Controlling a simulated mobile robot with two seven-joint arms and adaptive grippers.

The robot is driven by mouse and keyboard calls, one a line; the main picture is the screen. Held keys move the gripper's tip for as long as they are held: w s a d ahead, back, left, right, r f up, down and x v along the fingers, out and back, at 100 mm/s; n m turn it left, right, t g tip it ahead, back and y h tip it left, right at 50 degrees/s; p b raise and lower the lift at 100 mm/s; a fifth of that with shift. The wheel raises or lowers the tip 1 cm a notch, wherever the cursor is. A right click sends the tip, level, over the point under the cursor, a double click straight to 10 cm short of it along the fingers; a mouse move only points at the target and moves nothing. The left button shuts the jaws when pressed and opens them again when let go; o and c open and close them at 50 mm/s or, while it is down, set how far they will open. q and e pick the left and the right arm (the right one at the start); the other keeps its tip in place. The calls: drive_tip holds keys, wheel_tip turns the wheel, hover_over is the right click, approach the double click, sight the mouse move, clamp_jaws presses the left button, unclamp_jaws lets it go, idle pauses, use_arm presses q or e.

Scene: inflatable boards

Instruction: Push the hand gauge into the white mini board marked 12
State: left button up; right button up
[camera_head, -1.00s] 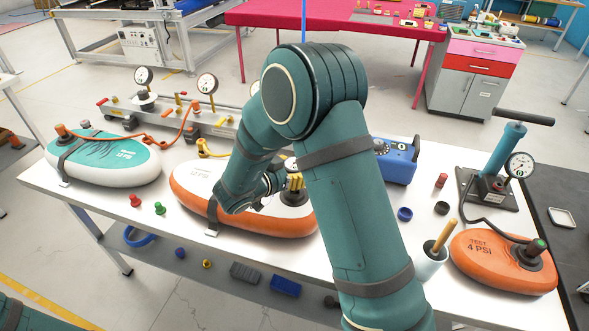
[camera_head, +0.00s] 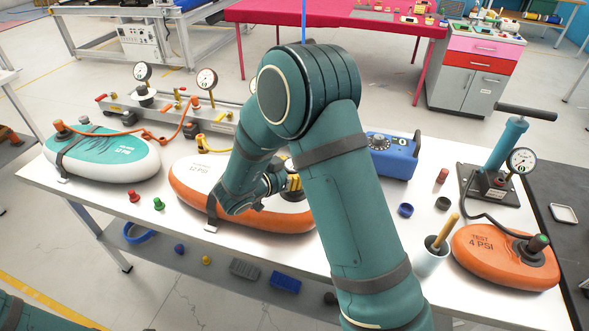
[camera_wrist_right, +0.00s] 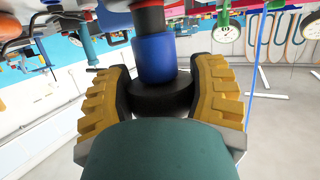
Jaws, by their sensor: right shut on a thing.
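The white mini board (camera_head: 193,178) marked 12 PSI has an orange side wall and lies strapped on the table, its right part hidden behind my right arm. My right gripper (camera_head: 294,183) is at its right end, low over the board, with yellow finger pads. In the right wrist view my right gripper (camera_wrist_right: 162,90) is shut on a black round part with a blue and red body above it, apparently the hand gauge (camera_wrist_right: 157,57). Its dial is not visible. Whether it touches the board's valve is hidden. My left gripper is out of view.
A teal and white board (camera_head: 105,156) lies at left, and an orange test board (camera_head: 500,262) marked 4 PSI at right. A hand pump (camera_head: 506,150), a blue box (camera_head: 390,158), a cup (camera_head: 433,258) and red and green plugs (camera_head: 134,196) also stand on the table.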

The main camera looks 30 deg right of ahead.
drive_tip(key=shift+f, duration=0.3)
drive_tip(key=o, duration=1.3)
drive_tip(key=shift+o, duration=0.2)
drive_tip(key=v, duration=1.2)
